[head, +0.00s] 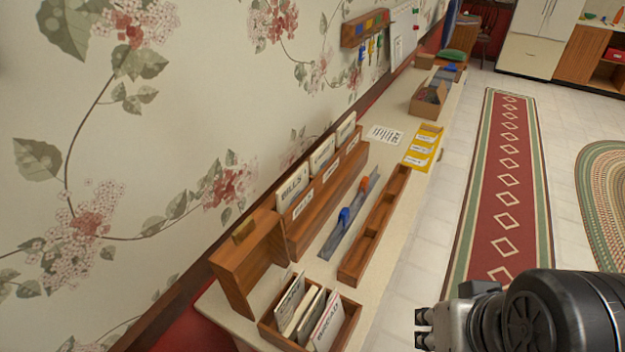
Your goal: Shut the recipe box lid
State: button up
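The recipe box (350,325) is a wooden box at the near end of the narrow counter, in the lower middle of the head view. Several divider cards stand in it; one reads "BREAD". Its wooden lid (245,268) is open, raised at the back left of the box by the wall, with a small brass-coloured piece on its upper edge. My gripper (422,329) is at the lower right, right of the box and apart from it. Its two dark fingertips show a gap with nothing between them.
A wooden letter sorter (325,195) marked "BILLS" stands behind the lid along the wall. A blue-grey strip with blue and orange sliders (347,218) and a long wooden tray (375,228) lie beyond the box. The floor right of the counter is clear, with a red runner (505,190).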

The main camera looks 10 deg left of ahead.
aim_at(259, 242)
jog(key=i+j+u, duration=0.1)
jog(key=u, duration=1.15)
